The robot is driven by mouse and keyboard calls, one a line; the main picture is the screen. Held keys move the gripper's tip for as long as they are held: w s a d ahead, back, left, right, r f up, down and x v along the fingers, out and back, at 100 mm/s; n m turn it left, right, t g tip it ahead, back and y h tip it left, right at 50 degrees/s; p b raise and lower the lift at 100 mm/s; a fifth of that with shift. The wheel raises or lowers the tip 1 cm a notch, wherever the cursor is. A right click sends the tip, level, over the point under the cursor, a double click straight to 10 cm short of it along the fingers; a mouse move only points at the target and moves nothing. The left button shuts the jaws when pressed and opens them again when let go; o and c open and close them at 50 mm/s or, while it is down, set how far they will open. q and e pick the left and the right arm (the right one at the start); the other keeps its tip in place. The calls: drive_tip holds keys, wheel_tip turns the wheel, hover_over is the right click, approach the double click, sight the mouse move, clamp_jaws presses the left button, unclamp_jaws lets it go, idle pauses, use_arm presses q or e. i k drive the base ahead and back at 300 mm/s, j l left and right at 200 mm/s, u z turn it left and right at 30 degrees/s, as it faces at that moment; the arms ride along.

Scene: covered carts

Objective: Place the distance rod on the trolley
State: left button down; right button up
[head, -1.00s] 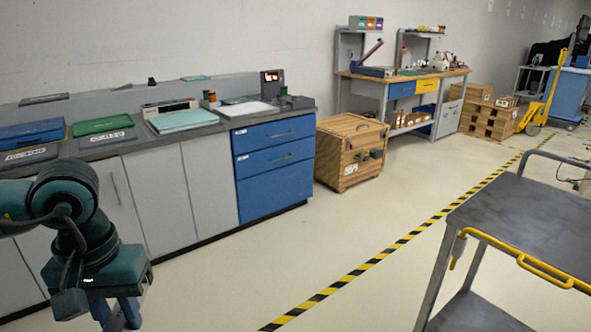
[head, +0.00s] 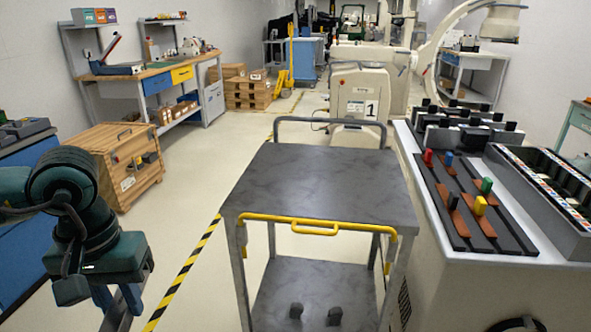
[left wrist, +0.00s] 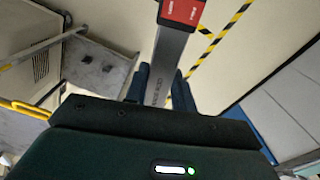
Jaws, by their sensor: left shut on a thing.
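The trolley (head: 325,185) stands in the middle of the head view, with a bare dark grey top, a yellow front handle and a lower shelf. My left gripper (head: 122,300) is left of the trolley and apart from it, pointing down. It is shut on the distance rod (left wrist: 168,65), a grey flat bar with a red labelled end in the left wrist view. In the head view only a short piece of the rod shows below the fingers, cut off by the picture edge. My right gripper is not in view.
Two small dark blocks (head: 335,315) are on the trolley's lower shelf. A white cabinet (head: 500,290) with coloured switches stands close to the trolley's right. A wooden crate (head: 120,165) is at the left. Striped floor tape (head: 185,270) runs between gripper and trolley over clear floor.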

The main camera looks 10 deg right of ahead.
sight(283, 171)
drive_tip(key=i+z, duration=0.2)
drive_tip(key=z, duration=0.15)
drive_tip(key=i+j+z, duration=0.2)
drive_tip(key=z, duration=0.2)
drive_tip(key=i+j+z, duration=0.15)
drive_tip(key=z, duration=0.2)
drive_tip(key=i+j+z, duration=0.1)
drive_tip(key=i+j, duration=0.2)
drive_tip(key=i+j+z, duration=0.1)
drive_tip(key=i+j, duration=0.15)
drive_tip(key=j, duration=0.3)
